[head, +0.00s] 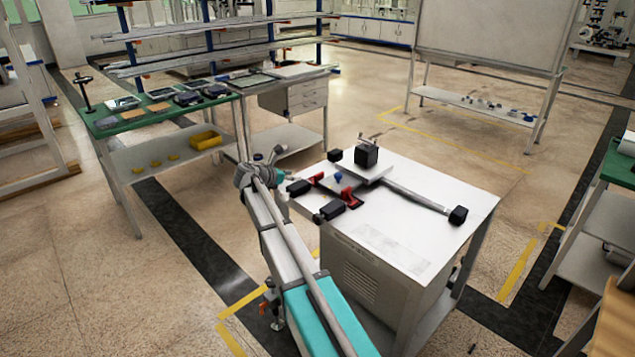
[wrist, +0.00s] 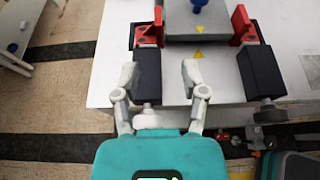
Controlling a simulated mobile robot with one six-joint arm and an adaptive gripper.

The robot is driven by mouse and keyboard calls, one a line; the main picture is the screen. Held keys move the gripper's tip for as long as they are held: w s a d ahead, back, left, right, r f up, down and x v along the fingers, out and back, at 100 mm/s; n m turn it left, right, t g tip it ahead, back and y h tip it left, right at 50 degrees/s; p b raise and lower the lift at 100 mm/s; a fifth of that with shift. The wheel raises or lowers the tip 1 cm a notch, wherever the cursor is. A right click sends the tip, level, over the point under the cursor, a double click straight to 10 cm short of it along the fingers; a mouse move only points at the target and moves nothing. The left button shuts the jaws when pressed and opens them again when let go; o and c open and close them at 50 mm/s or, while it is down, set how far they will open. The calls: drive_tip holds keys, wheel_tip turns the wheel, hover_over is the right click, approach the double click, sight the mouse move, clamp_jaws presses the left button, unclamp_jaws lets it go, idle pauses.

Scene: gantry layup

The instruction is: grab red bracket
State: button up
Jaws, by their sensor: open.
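Two red brackets stand on either side of a grey plate on the white cabinet top. In the wrist view one red bracket (wrist: 158,27) is at the upper left and the other red bracket (wrist: 241,26) at the upper right. The head view shows them too, the farther red bracket (head: 316,178) and the nearer red bracket (head: 350,198). My gripper (wrist: 158,72) is open, its fingers apart and apparently empty. The left red bracket lies ahead of the fingertips, beyond a black block (wrist: 148,75) that shows between the fingers.
Another black block (wrist: 262,72) adjoins the right bracket. A blue knob (wrist: 199,5) sits on the grey plate (wrist: 205,25). In the head view, a dark cube (head: 366,155) and a bar with a black end (head: 458,215) lie on the white cabinet top (head: 435,190). Its front right is mostly clear.

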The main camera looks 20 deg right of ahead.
drive_tip(key=shift+d+f, duration=0.1)
drive_tip(key=b, duration=0.3)
approach(319, 174)
drive_tip(key=x, duration=0.3)
drive_tip(key=shift+d+f, duration=0.1)
drive_tip(key=shift+f, duration=0.15)
drive_tip(key=shift+w+d+f, duration=0.1)
drive_tip(key=shift+w+d, duration=0.1)
drive_tip(key=shift+d, duration=0.3)
drive_tip(key=shift+b+x, duration=1.05)
drive_tip(key=shift+x, duration=1.6)
drive_tip(key=shift+w, duration=0.15)
clamp_jaws()
